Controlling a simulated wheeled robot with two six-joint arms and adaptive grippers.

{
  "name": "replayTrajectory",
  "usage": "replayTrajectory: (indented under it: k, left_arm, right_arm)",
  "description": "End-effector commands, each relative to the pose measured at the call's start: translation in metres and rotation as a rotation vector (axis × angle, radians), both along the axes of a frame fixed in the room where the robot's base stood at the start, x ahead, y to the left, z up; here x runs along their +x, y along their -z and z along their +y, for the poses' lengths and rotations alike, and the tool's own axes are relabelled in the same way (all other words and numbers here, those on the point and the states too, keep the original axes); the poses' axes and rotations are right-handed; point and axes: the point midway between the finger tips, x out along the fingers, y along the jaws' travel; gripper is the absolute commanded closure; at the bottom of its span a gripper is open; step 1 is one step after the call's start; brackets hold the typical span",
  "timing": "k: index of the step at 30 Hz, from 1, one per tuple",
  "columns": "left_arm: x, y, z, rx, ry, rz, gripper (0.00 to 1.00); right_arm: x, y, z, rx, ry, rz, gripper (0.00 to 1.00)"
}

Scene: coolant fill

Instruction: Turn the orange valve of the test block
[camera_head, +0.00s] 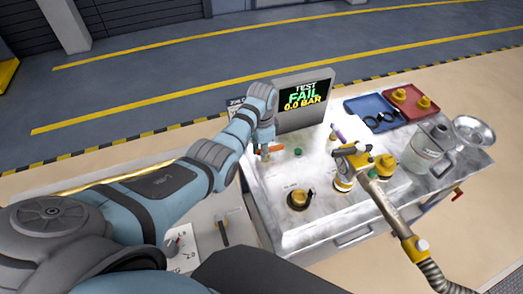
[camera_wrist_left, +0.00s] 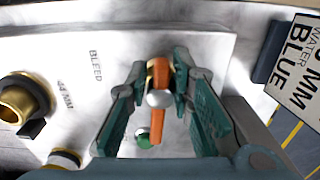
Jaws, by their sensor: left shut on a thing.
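The orange valve (camera_head: 272,149) is on the pale top of the test block (camera_head: 333,212), in front of the screen. In the left wrist view its orange lever (camera_wrist_left: 157,75) with a silver hub lies between the fingers. My left gripper (camera_head: 264,147) reaches down over the valve and is shut on it; its green fingers (camera_wrist_left: 162,108) stand on both sides of the lever. The screen (camera_head: 304,96) reads TEST FAIL, 0.0 BAR. My right gripper is not in view.
A green button (camera_head: 298,152) is beside the valve. A black-ringed brass port (camera_head: 298,199) is nearer. A yellow-ended hose nozzle (camera_head: 352,156) crosses the right side. Red (camera_head: 402,119) and blue (camera_head: 351,102) trays, a jug (camera_head: 424,150) and a metal bowl (camera_head: 473,131) are farther right.

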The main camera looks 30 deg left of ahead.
Motion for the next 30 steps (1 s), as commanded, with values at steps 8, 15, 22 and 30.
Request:
replayTrajectory:
  k: [8,15,22,30]
  left_arm:
    - [-0.003,0.003,-0.001,-0.002,0.002,0.01,0.63]
    - [-0.001,0.001,-0.001,-0.001,0.001,0.005,0.63]
    - [0.0,-0.027,0.0,-0.001,0.001,-0.002,0.63]
    - [-0.001,-0.072,0.0,-0.002,0.001,0.006,0.63]
  right_arm:
    - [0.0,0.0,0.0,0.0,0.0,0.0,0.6]
    - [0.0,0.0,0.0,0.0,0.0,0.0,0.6]
    - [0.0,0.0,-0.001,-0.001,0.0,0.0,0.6]
    - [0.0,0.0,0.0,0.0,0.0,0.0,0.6]
